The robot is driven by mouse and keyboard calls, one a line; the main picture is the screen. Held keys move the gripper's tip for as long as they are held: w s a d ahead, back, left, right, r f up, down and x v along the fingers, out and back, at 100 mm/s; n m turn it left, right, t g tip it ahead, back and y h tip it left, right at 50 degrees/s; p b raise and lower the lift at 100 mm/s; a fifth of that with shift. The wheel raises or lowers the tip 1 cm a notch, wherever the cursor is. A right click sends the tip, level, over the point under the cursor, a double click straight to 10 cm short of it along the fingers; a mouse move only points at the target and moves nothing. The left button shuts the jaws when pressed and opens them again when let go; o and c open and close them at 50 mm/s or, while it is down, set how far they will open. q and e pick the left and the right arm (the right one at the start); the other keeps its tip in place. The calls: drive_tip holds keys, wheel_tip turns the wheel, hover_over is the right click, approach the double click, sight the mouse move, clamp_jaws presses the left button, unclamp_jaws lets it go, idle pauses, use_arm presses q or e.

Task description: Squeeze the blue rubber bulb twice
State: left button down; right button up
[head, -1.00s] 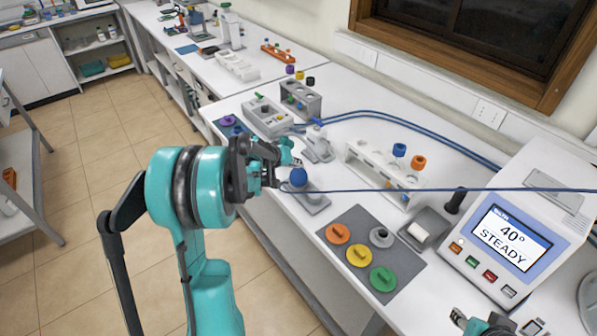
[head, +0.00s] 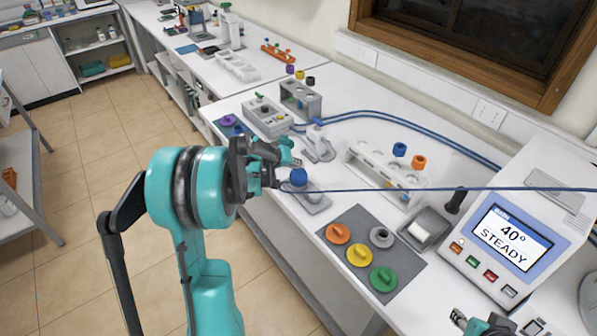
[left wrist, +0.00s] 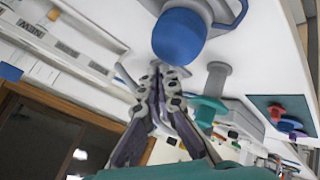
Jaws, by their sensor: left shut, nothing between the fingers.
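The blue rubber bulb (head: 299,177) sits upright on a grey stand (head: 314,203) near the front edge of the white bench. In the left wrist view the bulb (left wrist: 180,38) is large and round, just beyond the fingertips. My left gripper (head: 287,163) is beside the bulb, on its far left side in the head view. Its fingers (left wrist: 160,70) are shut together with nothing between them, with the tips close to the bulb's side. Whether they touch it I cannot tell. Part of my right gripper (head: 459,318) shows at the bottom edge; most of it is cut off.
A grey mat (head: 347,225) with coloured caps lies right of the bulb. A bath unit (head: 512,240) reading "40° STEADY" stands at the right. A white tube rack (head: 365,165) is behind the bulb. A thin blue line (head: 440,189) runs right from near the bulb.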

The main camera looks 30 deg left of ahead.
sight(297, 172)
use_arm(q)
drive_tip(key=shift+f, duration=0.3)
drive_tip(key=shift+f+b, duration=0.9)
idle(0.8)
drive_tip(key=shift+r, duration=0.15)
drive_tip(key=shift+r+p, duration=0.9)
drive_tip(key=shift+r, duration=0.3)
drive_tip(key=shift+r, duration=0.1)
drive_tip(key=shift+r+p, duration=1.75)
drive_tip(key=shift+r, duration=0.7)
